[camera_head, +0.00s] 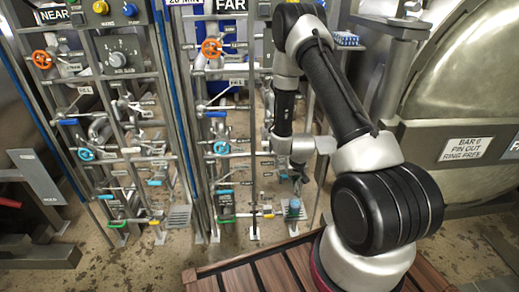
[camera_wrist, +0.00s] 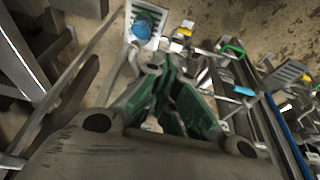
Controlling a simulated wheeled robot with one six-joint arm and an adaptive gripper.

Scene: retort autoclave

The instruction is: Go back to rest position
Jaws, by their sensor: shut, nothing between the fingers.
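My gripper (camera_head: 299,180) hangs fingers down at the end of my arm, just right of the FAR valve rack, in the head view. In the wrist view my gripper (camera_wrist: 172,78) has its green-padded fingers together with nothing between them. The arm is bent, with its forearm pointing down in front of the rack. A small stand with a blue round top (camera_head: 294,206) is below the gripper in the head view. A blue round piece (camera_wrist: 143,27) on a pale grated tray shows ahead of the fingertips in the wrist view.
The FAR rack (camera_head: 222,120) carries several valves, including an orange handwheel (camera_head: 211,48). The NEAR rack (camera_head: 110,130) stands left of it. Bare floor (camera_head: 140,262) lies in front.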

